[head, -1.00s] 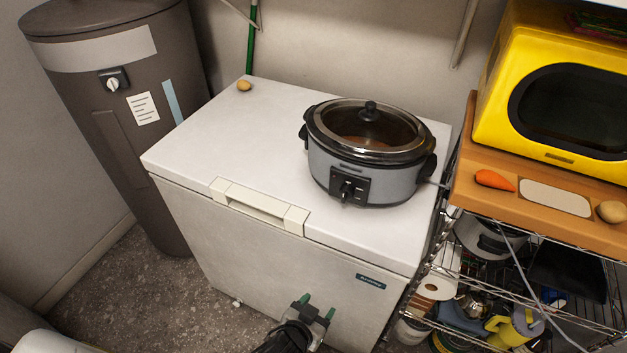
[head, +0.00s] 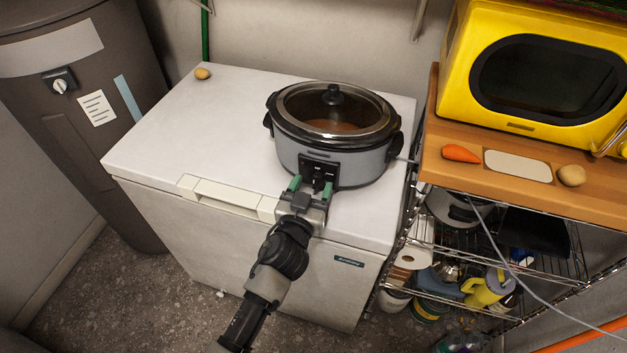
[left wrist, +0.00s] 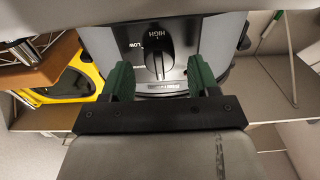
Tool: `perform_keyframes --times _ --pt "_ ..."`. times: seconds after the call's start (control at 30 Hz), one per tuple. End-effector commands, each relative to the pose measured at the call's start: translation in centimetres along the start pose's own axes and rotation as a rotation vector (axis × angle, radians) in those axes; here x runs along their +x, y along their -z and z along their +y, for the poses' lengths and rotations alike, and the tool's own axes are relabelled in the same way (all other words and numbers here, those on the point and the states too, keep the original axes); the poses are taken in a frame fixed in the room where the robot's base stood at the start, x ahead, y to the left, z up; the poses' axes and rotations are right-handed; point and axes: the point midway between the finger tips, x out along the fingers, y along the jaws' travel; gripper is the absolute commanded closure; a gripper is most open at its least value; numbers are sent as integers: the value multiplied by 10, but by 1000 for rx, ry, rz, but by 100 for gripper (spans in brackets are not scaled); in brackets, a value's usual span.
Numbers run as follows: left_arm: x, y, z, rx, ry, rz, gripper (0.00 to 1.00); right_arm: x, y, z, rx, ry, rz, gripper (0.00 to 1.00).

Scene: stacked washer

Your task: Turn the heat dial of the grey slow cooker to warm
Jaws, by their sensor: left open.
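The grey slow cooker (head: 345,158) with a glass lid stands on the white chest freezer's top. Its black control panel faces me and carries the heat dial (head: 318,184), partly hidden by my gripper in the head view. My right gripper is not in view.
The white chest freezer (head: 150,140) has bare top to the left, with a potato (head: 203,73) at the back. A wire shelf rack with a wooden top (head: 435,180) stands close on the right, holding a yellow microwave (head: 540,70), a carrot (head: 461,153) and another potato (head: 571,175).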

Motion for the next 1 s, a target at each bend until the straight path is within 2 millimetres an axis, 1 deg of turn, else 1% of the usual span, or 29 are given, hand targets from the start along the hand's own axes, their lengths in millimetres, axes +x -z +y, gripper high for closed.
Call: perform_keyframes --times 0.03,0.17,0.43,0.47,0.6,0.77,1.0 --pt "6 1 0 -1 0 0 40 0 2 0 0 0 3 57" --pt "14 0 0 0 0 -1 40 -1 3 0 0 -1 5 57" --pt "15 0 0 0 0 -1 40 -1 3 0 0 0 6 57" --pt "15 0 0 0 0 -1 41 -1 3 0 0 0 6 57" --pt "15 0 0 0 0 -1 63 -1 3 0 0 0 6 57" --pt "15 0 0 0 0 -1 87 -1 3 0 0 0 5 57" --pt "15 -1 0 18 0 -1 88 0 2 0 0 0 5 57"
